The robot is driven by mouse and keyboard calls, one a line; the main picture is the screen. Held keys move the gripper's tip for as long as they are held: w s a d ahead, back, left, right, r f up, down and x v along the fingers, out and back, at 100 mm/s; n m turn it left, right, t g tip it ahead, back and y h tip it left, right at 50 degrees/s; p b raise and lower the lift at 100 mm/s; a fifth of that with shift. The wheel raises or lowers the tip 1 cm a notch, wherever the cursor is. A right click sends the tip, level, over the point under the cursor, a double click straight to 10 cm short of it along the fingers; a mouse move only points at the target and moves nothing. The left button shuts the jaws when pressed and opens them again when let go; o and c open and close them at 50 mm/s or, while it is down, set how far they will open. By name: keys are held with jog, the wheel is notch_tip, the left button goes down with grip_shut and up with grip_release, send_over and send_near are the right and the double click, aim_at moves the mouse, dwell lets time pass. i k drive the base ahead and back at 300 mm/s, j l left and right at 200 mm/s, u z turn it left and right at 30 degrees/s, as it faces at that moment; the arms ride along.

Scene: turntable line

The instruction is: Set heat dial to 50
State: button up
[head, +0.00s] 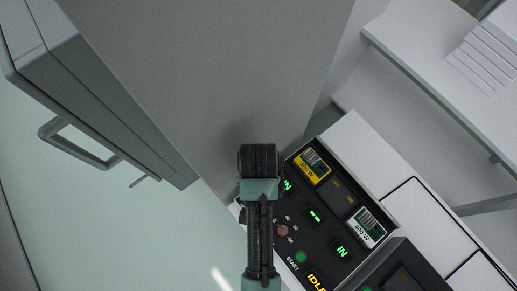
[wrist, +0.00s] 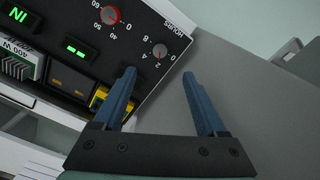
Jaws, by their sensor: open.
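The panel's red dial (wrist: 111,15), with marks including 0, 40 and 60, shows at the top of the wrist view. In the head view the red dial (head: 282,230) sits just right of my arm, by the marks 40 and 50; its pointer is too small to read. A smaller grey dial (wrist: 159,51), with marks 0, 2, 4 and 8, lies between the red dial and my fingers. My gripper (wrist: 158,73) is open and empty, its fingertips short of the grey dial in the wrist picture. My arm hides the fingers in the head view.
A tall grey wall (head: 200,70) stands beyond. A handled cabinet (head: 80,100) is at left, a white table (head: 430,50) at upper right.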

aim_at(282, 229)
jog(key=k, duration=1)
